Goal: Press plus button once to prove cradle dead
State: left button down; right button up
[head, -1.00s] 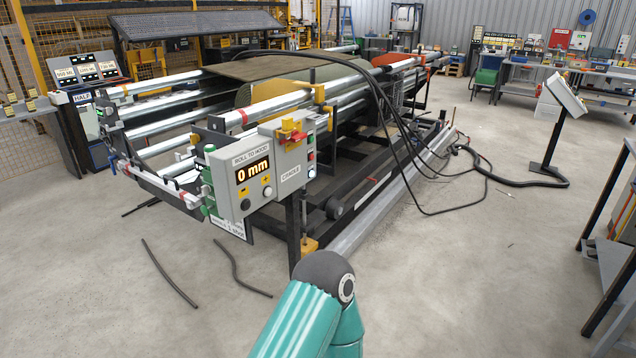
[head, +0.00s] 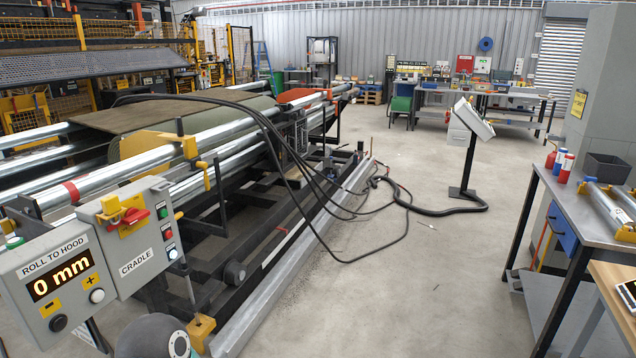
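The grey ROLL TO HOOD panel (head: 30,285) is at the lower left of the head view, and its left edge is cut off. Its display (head: 60,277) reads 0 mm in lit digits. A yellow plus label (head: 89,281) sits above a white round button (head: 97,296). A yellow minus label (head: 50,308) sits above a black round button (head: 58,323). Beside it is the CRADLE box (head: 135,248), with a red handle on a yellow switch (head: 133,216) and a column of small buttons or lamps. Neither gripper is in view; only a dark joint of my arm shows below the boxes.
The cradle frame with steel rollers (head: 130,190) and a green turf roll (head: 155,140) fills the left. Black cables (head: 300,180) hang from it to the floor. A slanted console (head: 472,120) stands right of centre. A workbench (head: 585,215) is at the right.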

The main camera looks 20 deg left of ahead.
aim_at(97, 295)
jog(key=u, duration=0.4)
jog(key=i, duration=1.05)
jog(key=u, duration=0.6)
jog(key=k, duration=0.85)
jog(key=u, duration=0.2)
jog(key=i, duration=0.9)
jog(key=z, duration=0.05)
